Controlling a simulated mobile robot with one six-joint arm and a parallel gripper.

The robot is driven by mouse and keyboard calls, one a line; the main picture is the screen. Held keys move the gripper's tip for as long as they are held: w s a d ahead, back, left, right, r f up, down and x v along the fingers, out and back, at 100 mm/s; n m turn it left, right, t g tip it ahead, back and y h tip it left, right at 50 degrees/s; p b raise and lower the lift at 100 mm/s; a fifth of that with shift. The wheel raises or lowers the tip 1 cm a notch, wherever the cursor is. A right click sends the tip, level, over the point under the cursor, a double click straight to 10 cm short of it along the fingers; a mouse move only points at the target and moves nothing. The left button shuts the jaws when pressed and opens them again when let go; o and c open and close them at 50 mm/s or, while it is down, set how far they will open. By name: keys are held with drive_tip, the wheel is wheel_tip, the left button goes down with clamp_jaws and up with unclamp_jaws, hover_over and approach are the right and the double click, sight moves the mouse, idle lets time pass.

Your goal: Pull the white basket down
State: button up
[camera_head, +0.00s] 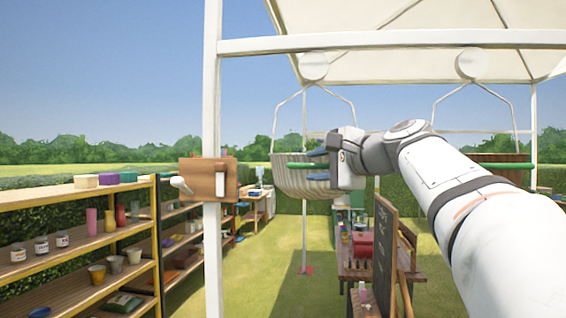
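A whitish, ribbed hanging basket (290,182) shows near the middle, hung by thin white rods from a round white fitting (313,66) under the canopy. A green bar (292,164) runs across its front. My gripper (317,165) is at the basket's right part, its two blue fingers apart, one above and one below the level of the green bar. I cannot tell whether the fingers touch the bar or the basket. My gripper and wrist hide the basket's right side.
A second, browner hanging basket (482,172) with a green bar is partly behind my arm. A white post (211,110) with a wooden box (207,171) stands left of centre. Shelves with pots (83,190) stand at left. A chalkboard (384,255) and table stand below right. Grass (270,270) between is open.

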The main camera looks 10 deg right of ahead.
drive_tip(key=shift+p+x, duration=0.35)
drive_tip(key=shift+x, duration=1.55)
clamp_jaws()
drive_tip(key=shift+s, duration=0.1)
